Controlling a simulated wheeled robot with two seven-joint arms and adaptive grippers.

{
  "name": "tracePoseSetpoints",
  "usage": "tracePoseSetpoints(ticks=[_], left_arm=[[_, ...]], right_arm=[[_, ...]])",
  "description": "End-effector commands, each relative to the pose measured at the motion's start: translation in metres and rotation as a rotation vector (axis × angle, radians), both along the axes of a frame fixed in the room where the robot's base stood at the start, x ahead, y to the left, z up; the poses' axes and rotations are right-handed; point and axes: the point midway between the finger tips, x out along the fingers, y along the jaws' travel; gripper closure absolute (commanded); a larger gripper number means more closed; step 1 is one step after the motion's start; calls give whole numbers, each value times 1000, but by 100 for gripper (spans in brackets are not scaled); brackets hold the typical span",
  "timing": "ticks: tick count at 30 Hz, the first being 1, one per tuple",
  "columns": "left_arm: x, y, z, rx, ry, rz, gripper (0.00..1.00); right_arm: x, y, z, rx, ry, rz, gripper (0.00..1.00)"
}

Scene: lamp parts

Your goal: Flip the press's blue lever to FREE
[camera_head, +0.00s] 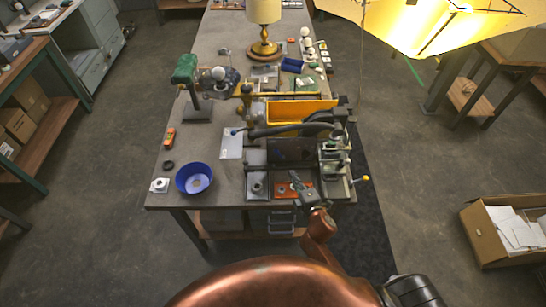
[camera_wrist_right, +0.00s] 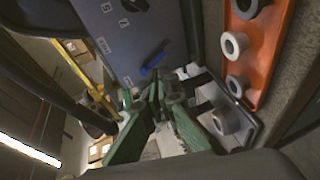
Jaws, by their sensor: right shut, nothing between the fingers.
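The press (camera_head: 291,151) is a dark machine at the near end of the workbench. In the right wrist view, its dark grey panel (camera_wrist_right: 150,28) carries small white labels too small to read. The blue lever (camera_wrist_right: 153,62) sticks out low on this panel. My right gripper (camera_wrist_right: 160,88) has green fingers that are shut and empty, with their tips just below the lever; I cannot tell whether they touch it. In the head view, my right gripper (camera_head: 298,184) is in front of the press and the lever is not discernible. My left gripper is not in view.
An orange plate with grey rings (camera_wrist_right: 250,50) lies close to my right gripper. A blue bowl (camera_head: 194,178) stands on the bench's left. A yellow bin (camera_head: 300,108) and a brass lamp (camera_head: 264,30) stand farther back. A carton of papers (camera_head: 490,235) is on the floor at right.

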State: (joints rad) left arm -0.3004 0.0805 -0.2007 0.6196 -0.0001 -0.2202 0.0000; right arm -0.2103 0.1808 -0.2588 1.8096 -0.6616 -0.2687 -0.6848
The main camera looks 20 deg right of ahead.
Motion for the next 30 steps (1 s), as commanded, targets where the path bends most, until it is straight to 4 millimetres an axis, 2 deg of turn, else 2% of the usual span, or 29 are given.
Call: tracePoseSetpoints(ticks=[3, 7, 20, 25, 30], left_arm=[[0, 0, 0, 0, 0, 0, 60], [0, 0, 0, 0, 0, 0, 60], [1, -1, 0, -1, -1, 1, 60], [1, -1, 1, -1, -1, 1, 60], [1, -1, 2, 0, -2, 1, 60]], right_arm=[[16, 38, 5, -141, -82, 144, 100], [21, 60, 8, -219, -132, 225, 100], [23, 65, 8, -232, -142, 243, 100], [41, 70, 7, -231, -143, 242, 100], [74, 78, 5, -229, -144, 241, 100]])
